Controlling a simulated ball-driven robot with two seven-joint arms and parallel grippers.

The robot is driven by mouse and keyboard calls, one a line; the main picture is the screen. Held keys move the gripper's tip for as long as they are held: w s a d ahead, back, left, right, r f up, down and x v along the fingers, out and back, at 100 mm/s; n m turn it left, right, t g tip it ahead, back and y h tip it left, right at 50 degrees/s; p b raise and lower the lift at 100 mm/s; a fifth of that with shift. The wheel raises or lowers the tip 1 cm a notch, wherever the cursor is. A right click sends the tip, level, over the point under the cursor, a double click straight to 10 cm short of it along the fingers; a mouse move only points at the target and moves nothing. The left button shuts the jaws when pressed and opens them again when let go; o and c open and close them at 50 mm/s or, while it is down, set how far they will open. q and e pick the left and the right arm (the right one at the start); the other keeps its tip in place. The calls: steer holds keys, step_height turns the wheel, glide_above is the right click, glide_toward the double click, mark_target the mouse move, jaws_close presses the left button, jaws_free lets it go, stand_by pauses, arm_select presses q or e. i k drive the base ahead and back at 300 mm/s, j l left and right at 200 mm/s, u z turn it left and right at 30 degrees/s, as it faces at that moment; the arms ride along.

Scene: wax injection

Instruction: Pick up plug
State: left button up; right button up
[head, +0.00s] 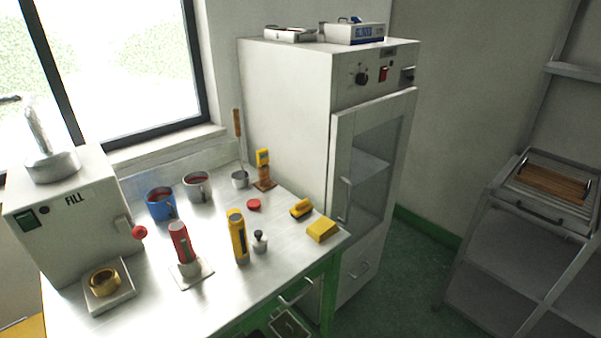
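A small grey metal piece with a black knob (260,242) stands upright on the metal worktop, near its front edge. It may be the plug, but I cannot be sure. A flat round red piece (254,204) lies farther back and could also be a plug or cap. A yellow torch-like cylinder (238,238) stands upright just left of the knobbed piece. Neither my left gripper nor my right gripper is in view.
The worktop (240,283) also carries a red cylinder (180,243) on a plate, a blue mug (160,204), a grey mug (197,186), a yellow block (321,230) and a brush (301,208). A white FILL machine (72,225) stands left, a tall cabinet (285,110) behind. Green floor lies right.

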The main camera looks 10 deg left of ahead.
mark_target(258, 242)
steer(key=i+l+u, duration=0.1)
steer(key=u, duration=1.05)
steer(key=i+l+u, duration=0.15)
steer(key=l+u, duration=0.2)
steer(key=l, duration=0.2)
steer(key=l+u, duration=0.35)
steer(key=l, duration=0.15)
steer(key=l+u, duration=0.35)
steer(key=l, duration=0.25)
steer(key=i, duration=0.05)
